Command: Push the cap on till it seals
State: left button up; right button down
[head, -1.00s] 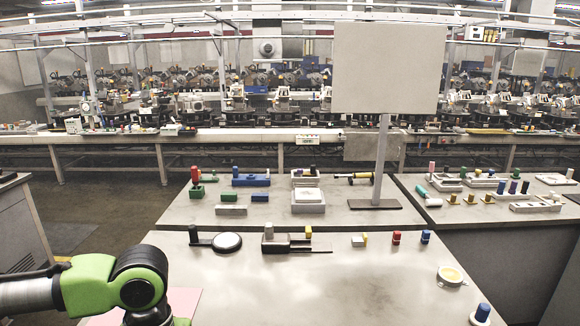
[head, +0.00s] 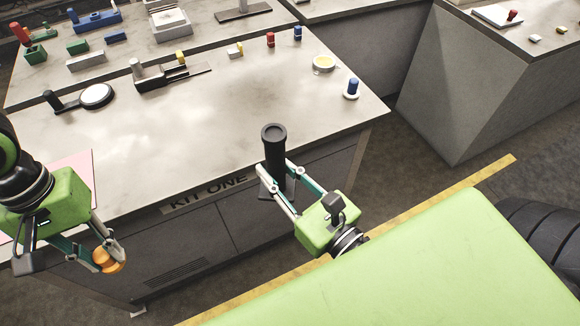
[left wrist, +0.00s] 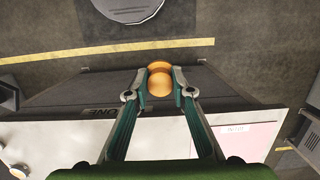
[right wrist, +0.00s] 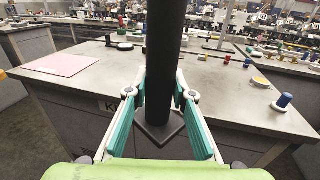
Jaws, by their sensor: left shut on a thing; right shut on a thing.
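An orange cap (head: 109,260) is held in my left gripper (head: 106,256), which is shut on it in front of the table's near edge at lower left. The orange cap also shows in the left wrist view (left wrist: 160,80) between the fingertips. My right gripper (head: 276,180) is shut on a black cylinder (head: 274,155) with a flared, round top and a square foot, held upright just off the table's front edge. In the right wrist view the black cylinder (right wrist: 162,60) stands between the fingers, its top out of frame. The cap and cylinder are well apart.
The table (head: 200,130) marked KIT ONE has a clear middle. A pink mat (head: 72,180) lies at its left.

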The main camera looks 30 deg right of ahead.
jog(key=w+a+n+g+y, duration=0.3)
jog(key=w+a+n+y, duration=0.1)
jog(key=a+y, duration=0.3)
jog(key=shift+a+r+n+g+y, duration=0.35)
jog(key=shift+a+n, duration=0.35)
jog(key=shift+a, duration=0.5)
pick_arm(q)
jog(key=w+d+r+n, duration=0.4)
jog(key=w+d+r, duration=0.4)
jog(key=d+r, duration=0.35)
jog(key=s+d+r+n+h, duration=0.1)
jog(key=d+r+n, duration=0.3)
jog(key=d+r, duration=0.8)
jog(key=shift+s+d, duration=0.35)
jog(key=shift+s, duration=0.15)
notch_tip(320, 180, down, 4)
jog(key=shift+f, duration=0.1)
